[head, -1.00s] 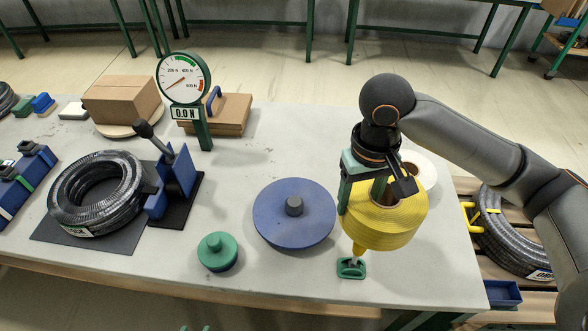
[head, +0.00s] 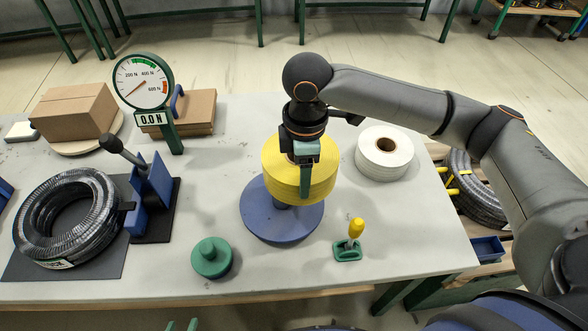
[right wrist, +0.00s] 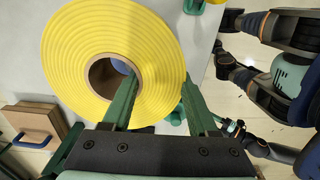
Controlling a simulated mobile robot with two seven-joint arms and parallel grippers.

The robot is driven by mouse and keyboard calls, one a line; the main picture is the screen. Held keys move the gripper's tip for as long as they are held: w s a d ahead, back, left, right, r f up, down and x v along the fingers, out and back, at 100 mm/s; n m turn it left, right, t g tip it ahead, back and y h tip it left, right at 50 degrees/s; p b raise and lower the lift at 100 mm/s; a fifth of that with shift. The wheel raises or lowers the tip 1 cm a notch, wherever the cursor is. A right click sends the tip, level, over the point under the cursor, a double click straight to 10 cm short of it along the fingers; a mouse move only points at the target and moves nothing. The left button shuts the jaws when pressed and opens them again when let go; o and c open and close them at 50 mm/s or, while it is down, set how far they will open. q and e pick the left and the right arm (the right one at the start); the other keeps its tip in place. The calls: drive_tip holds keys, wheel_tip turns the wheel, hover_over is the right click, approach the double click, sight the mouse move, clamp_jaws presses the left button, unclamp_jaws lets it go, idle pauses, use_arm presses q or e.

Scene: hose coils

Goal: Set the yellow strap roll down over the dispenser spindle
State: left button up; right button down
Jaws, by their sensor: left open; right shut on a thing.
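The yellow strap roll (head: 287,185) hangs from my right gripper (head: 305,180) above the blue dispenser disc (head: 262,222). In the right wrist view, one green finger is in the bore of the roll (right wrist: 70,60) and the other is outside its rim, so the gripper (right wrist: 160,105) is shut on the roll's wall. Blue shows through part of the bore. The roll hides the top of the dispenser spindle; whether it lines up with the bore I cannot tell.
A white roll (head: 384,157) stands right of the disc. A yellow-handled tool (head: 352,240) and a green knobbed weight (head: 211,257) stand in front. A black hose coil (head: 45,215), force gauge (head: 145,85) and cardboard boxes (head: 75,110) are at the left.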

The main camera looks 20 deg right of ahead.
drive_tip(key=n, duration=0.2)
drive_tip(key=w+a+n, duration=0.1)
drive_tip(key=n, duration=0.3)
drive_tip(key=shift+w+a+f, duration=0.15)
drive_tip(key=shift+w+f, duration=0.05)
drive_tip(key=shift+w, duration=0.15)
drive_tip(key=shift+r+p, duration=0.1)
drive_tip(key=shift+p, duration=0.45)
drive_tip(key=shift+f+b, duration=0.45)
drive_tip(key=shift+f, duration=2.75)
drive_tip(key=shift+p, duration=0.4)
drive_tip(key=shift+f+b, duration=0.6)
drive_tip(key=shift+f, duration=1.55)
